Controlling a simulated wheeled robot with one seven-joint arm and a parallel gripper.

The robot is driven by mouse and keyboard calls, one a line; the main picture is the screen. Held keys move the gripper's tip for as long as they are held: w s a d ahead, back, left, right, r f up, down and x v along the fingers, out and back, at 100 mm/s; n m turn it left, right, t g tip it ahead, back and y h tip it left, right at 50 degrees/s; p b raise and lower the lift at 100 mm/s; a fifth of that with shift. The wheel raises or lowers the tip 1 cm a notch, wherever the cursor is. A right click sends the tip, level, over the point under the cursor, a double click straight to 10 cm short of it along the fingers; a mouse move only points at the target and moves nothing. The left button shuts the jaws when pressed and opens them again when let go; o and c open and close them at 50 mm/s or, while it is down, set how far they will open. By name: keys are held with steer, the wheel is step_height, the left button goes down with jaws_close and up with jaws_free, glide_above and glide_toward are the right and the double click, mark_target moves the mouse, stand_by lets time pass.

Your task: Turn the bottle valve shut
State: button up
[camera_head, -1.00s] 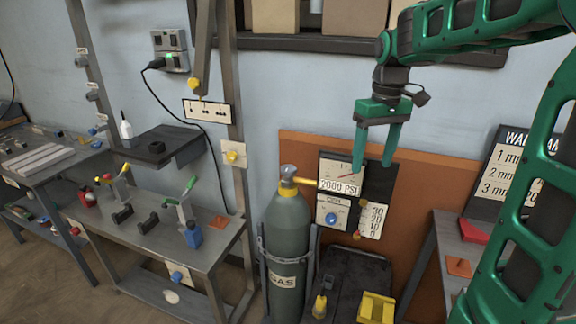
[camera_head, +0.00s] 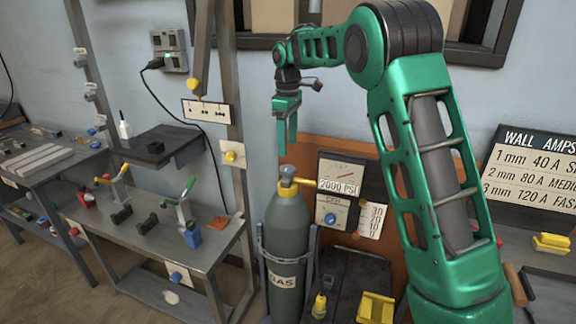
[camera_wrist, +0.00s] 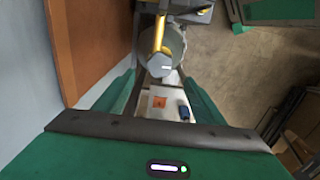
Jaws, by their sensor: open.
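The grey gas bottle (camera_head: 286,236) stands upright in a metal rack in the head view, with a yellow collar at its neck. Its grey valve (camera_head: 287,170) sits on top, with a yellow outlet (camera_head: 305,182) reaching right toward the gauge panel. My gripper (camera_head: 287,150) points down just above the valve, fingers apart and apparently empty. In the wrist view the round valve top (camera_wrist: 160,66) and yellow outlet (camera_wrist: 160,32) lie ahead, beyond the two green fingers (camera_wrist: 152,95). Whether the fingertips touch the valve cannot be told.
The gauge panel (camera_head: 340,172) stands right of the bottle on an orange board. A metal bench (camera_head: 165,245) with clamps is at left, and a small dark shelf (camera_head: 165,143) is above it. A yellow block (camera_head: 375,308) lies on the dark cart at right.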

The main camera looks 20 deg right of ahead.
mark_target(288, 168)
step_height(288, 168, down, 8)
steer(key=shift+f, duration=0.2)
steer(key=shift+c, duration=0.3)
